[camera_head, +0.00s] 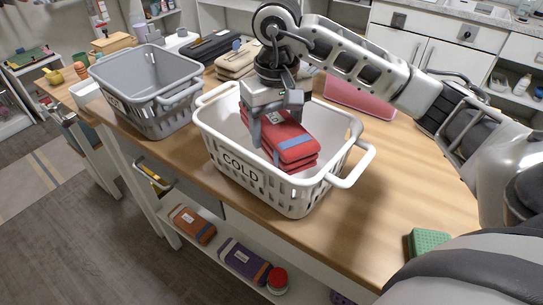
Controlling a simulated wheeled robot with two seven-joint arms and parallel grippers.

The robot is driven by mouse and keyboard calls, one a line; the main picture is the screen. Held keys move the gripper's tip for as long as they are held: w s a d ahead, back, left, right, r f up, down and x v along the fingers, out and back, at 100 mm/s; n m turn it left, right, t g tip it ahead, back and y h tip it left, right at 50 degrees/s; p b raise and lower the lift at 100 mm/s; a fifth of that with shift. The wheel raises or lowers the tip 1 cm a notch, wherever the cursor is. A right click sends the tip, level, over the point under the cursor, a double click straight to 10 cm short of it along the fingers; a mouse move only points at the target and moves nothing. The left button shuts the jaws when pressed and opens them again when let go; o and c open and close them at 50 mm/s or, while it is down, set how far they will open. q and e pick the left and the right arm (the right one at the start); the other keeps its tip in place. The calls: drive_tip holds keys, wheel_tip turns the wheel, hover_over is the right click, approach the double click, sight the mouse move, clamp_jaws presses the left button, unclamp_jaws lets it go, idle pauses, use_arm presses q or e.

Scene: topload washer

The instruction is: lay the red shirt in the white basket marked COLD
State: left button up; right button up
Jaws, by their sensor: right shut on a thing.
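The red shirt (297,146) is a folded stack with a blue-grey stripe, tilted inside the white basket. The white basket (283,197) marked COLD stands on the wooden table. My right gripper (270,140) reaches down into the basket from above and is shut on the shirt's left part. The shirt is below the rim level at its lower end; I cannot tell whether it touches the basket floor. The basket's far inside is partly hidden by my gripper and arm. My left gripper is not in view.
A grey basket (150,80) stands left of the white one. Folded dark and beige clothes (236,62) and a pink container (358,98) lie behind. A green sponge-like block (427,242) is at front right. The table right of the basket is clear.

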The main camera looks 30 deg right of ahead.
sight(276, 119)
wheel_tip(276, 119, down, 6)
drive_tip(key=shift+s+f+p, duration=0.1)
drive_tip(key=shift+f+p, duration=0.05)
drive_tip(key=shift+p, duration=0.25)
drive_tip(key=shift+f, duration=0.15)
drive_tip(key=shift+f, duration=0.1)
drive_tip(key=shift+f+b, duration=0.15)
drive_tip(key=shift+b, duration=0.2)
drive_tip(key=o, duration=1.1)
drive_tip(key=shift+c, duration=0.2)
drive_tip(key=shift+r, duration=0.2)
drive_tip(key=shift+r+p, duration=0.25)
drive_tip(key=shift+p, duration=0.25)
wheel_tip(276, 119, up, 12)
drive_tip(key=shift+f+b, duration=0.2)
drive_tip(key=shift+b, duration=0.35)
